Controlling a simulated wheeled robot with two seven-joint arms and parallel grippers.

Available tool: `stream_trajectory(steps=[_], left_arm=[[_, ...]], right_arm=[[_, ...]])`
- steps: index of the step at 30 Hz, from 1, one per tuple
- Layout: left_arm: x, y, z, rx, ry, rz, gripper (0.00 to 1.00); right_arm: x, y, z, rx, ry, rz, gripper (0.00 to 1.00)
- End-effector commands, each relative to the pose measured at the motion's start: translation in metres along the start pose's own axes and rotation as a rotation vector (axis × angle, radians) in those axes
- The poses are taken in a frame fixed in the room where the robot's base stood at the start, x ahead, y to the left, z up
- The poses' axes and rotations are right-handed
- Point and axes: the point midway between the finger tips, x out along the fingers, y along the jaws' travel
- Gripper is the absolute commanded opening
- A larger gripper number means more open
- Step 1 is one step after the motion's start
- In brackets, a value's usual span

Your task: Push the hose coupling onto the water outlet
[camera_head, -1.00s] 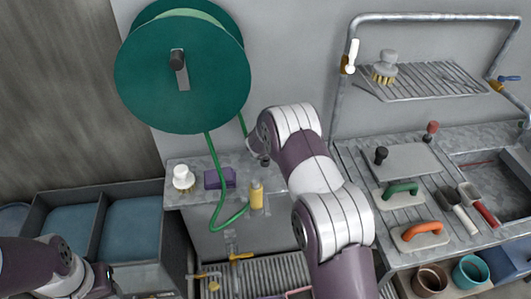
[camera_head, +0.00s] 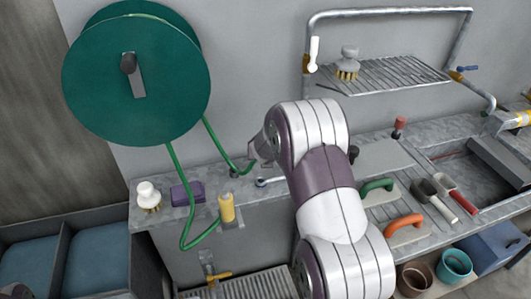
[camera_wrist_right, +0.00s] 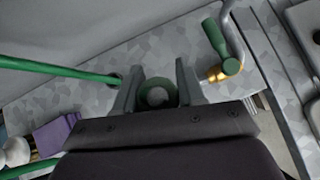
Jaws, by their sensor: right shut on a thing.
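My right gripper (camera_wrist_right: 157,92) is shut on a round green-and-grey piece (camera_wrist_right: 158,94), which looks like the hose coupling seen end-on. In the head view the gripper (camera_head: 259,153) is above the counter near the wall, partly hidden by my arm. The green hose (camera_head: 220,147) runs from the reel to the gripper. In the wrist view the hose (camera_wrist_right: 60,68) comes in from the left. A brass fitting (camera_wrist_right: 217,74) with a green handle on a bent metal pipe, likely the water outlet, is right of the gripper, apart from the held piece.
The green reel (camera_head: 135,75) hangs on the wall. A yellow spray piece (camera_head: 227,207) on a second hose run, a purple block (camera_head: 187,193) and a white-topped brush (camera_head: 148,195) are at the counter's left.

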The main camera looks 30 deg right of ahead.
Motion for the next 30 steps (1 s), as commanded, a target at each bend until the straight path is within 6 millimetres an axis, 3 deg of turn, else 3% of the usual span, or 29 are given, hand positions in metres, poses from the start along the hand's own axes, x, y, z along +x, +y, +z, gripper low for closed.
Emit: stream_trajectory(steps=[3, 12, 30], left_arm=[[0.020, 0.000, 0.002, 0.000, 0.000, 0.000, 0.43], [0.046, 0.000, 0.006, 0.000, 0.000, 0.000, 0.43], [0.047, 0.000, 0.006, 0.000, 0.000, 0.000, 0.43]], right_arm=[[0.017, 0.004, -0.015, 0.001, 0.000, 0.000, 0.07], [0.041, 0.014, -0.035, 0.001, -0.001, 0.000, 0.07], [0.042, 0.015, -0.035, 0.001, -0.002, 0.000, 0.07]])
